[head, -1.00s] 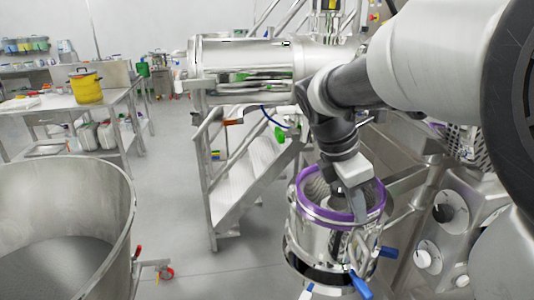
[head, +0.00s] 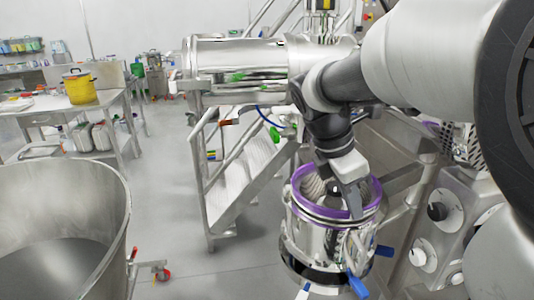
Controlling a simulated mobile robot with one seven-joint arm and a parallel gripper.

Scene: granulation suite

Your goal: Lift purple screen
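The purple screen (head: 308,212) shows as a purple ring around the top of a shiny steel cylindrical housing (head: 304,238). Ribbed grey mesh or lining shows inside the ring. My gripper (head: 354,207) points down at the near right part of the ring, with a finger at or over the rim. The fingertips are small and partly merge with the steel behind them, so I cannot tell whether they are open or closed on the rim. The screen sits level in the housing.
Blue-handled clamps (head: 358,284) stick out at the housing's lower right. A large steel bowl (head: 60,215) stands at left front. Steel steps (head: 245,170) rise behind. A yellow pot (head: 79,87) stands on a bench. Grey floor lies open between bowl and steps.

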